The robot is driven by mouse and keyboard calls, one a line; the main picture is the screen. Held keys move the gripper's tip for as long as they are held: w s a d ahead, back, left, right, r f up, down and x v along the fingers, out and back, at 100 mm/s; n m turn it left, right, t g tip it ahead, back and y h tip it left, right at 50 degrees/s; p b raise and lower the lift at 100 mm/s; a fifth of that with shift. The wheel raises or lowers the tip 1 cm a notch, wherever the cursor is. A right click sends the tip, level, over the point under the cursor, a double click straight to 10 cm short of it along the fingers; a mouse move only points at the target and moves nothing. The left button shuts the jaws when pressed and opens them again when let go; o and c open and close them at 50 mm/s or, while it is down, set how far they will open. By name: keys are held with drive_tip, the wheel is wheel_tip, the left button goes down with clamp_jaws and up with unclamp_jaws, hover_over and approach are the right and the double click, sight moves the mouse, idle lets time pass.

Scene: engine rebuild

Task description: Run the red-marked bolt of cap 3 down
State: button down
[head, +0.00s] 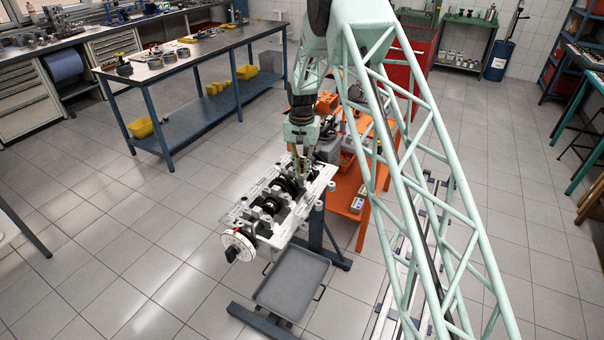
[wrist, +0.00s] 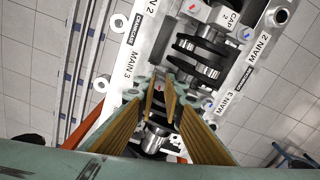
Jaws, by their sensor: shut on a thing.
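The engine block (head: 250,211) lies on a stand in the head view, with the dark crankshaft in its middle. In the wrist view, the block (wrist: 127,60) carries labels MAIN 2, MAIN 3 and CAP 2. My gripper (head: 301,178) points down at the far part of the block. In the wrist view, my gripper's (wrist: 161,88) gold-padded fingers come together beside the crankshaft, level with the MAIN 3 labels. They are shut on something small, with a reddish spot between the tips. The fingers hide most of cap 3 and its bolt. A blue mark (wrist: 208,104) shows right of them.
A grey drip tray (head: 292,280) sits low beside the stand. An orange cart (head: 345,192) with parts stands right behind the block. A long blue workbench (head: 180,62) is at the back left. The tiled floor left of the block is clear.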

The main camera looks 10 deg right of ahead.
sight(302, 175)
drive_tip(key=shift+r, duration=0.15)
drive_tip(key=c, duration=2.9)
unclamp_jaws()
drive_tip(key=shift+o, duration=0.9)
wheel_tip(302, 175, up, 8)
